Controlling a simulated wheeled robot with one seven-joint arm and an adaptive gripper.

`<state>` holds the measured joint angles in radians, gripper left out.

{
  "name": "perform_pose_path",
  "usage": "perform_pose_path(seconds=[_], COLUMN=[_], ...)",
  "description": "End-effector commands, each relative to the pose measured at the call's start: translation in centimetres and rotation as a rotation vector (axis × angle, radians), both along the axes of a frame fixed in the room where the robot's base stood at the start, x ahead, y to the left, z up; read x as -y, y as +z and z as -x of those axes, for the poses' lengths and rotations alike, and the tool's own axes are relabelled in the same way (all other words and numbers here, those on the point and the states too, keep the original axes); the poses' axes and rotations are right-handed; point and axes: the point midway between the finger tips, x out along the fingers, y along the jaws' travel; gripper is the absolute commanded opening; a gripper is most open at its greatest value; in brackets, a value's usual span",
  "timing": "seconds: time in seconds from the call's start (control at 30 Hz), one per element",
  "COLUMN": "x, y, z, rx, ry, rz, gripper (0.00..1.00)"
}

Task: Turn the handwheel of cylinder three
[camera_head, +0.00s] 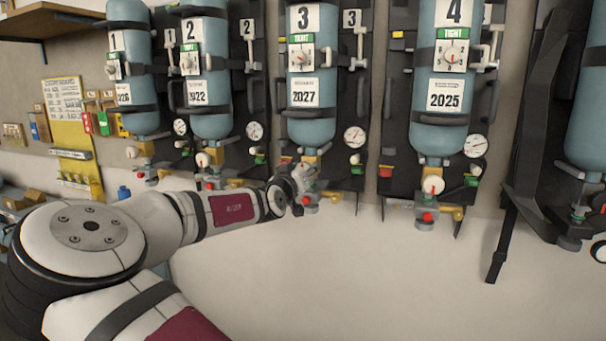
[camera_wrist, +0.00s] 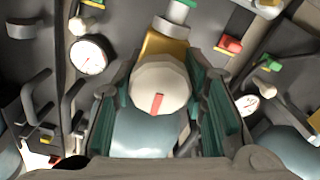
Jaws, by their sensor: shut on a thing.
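In the wrist view the handwheel (camera_wrist: 158,88) is a pale round knob with a red mark, in front of a brass valve body (camera_wrist: 168,48). The green-padded fingers of my gripper (camera_wrist: 160,92) stand on both sides of the handwheel, shut on it.
Cylinders one (camera_head: 132,80), two (camera_head: 207,85) and four (camera_head: 443,80) hang alongside. A pressure gauge (camera_head: 355,137) sits right of the valve and also shows in the wrist view (camera_wrist: 88,55). Dark brackets (camera_wrist: 33,92) stand close by. The wall below is clear.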

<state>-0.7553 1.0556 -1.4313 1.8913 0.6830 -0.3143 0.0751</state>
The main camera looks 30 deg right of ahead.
Motion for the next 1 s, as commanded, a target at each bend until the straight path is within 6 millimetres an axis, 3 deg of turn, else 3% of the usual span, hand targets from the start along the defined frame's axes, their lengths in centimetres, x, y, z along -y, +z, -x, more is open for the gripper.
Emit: perform_pose_path(seconds=[1.0], x=[0.05], y=[-0.25], z=[0.01], rx=[0.760], ry=[0.004], rz=[-0.599], gripper=[0.11])
